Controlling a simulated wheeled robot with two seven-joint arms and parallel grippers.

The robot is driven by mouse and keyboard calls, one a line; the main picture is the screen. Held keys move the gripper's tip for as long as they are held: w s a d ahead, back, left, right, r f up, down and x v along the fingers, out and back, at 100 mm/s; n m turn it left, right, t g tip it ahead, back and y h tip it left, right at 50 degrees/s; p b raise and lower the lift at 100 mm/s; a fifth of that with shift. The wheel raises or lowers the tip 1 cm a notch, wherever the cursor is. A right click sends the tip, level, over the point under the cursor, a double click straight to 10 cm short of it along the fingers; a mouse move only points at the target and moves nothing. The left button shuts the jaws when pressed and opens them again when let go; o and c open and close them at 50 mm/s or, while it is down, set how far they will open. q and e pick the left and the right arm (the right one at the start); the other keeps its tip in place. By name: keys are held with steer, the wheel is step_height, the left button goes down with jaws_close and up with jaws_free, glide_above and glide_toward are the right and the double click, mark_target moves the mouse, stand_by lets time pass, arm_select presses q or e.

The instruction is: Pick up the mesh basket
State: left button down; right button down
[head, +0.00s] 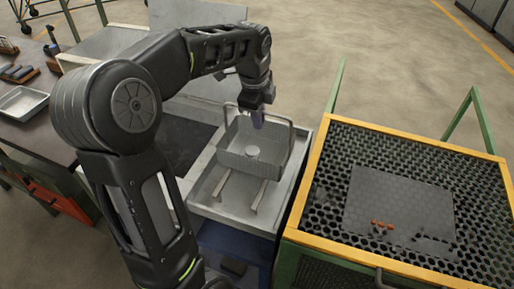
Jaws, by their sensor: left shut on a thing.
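The mesh basket (243,160) is a grey, square-sided basket with a raised handle frame, in the middle of the head view. A small round pale thing (253,152) lies inside it. My left gripper (257,118) is at the basket's far rim and handle, shut on the basket. The basket is over a pale metal tray or sink (207,200) with two light bars (262,196) in it. I cannot tell whether the basket touches the bars. My right gripper is not in view.
A yellow-framed perforated table (330,190) with a dark plate (400,204) stands close on the right. A dark workbench with a metal tray (22,103) is at the left. Open floor lies behind.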

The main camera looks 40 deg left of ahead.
arm_select(q)
steer(key=shift+r, duration=0.1)
stand_by(0.8)
step_height(320, 180, up, 10)
stand_by(0.6)
steer(key=shift+w, duration=0.1)
stand_by(1.3)
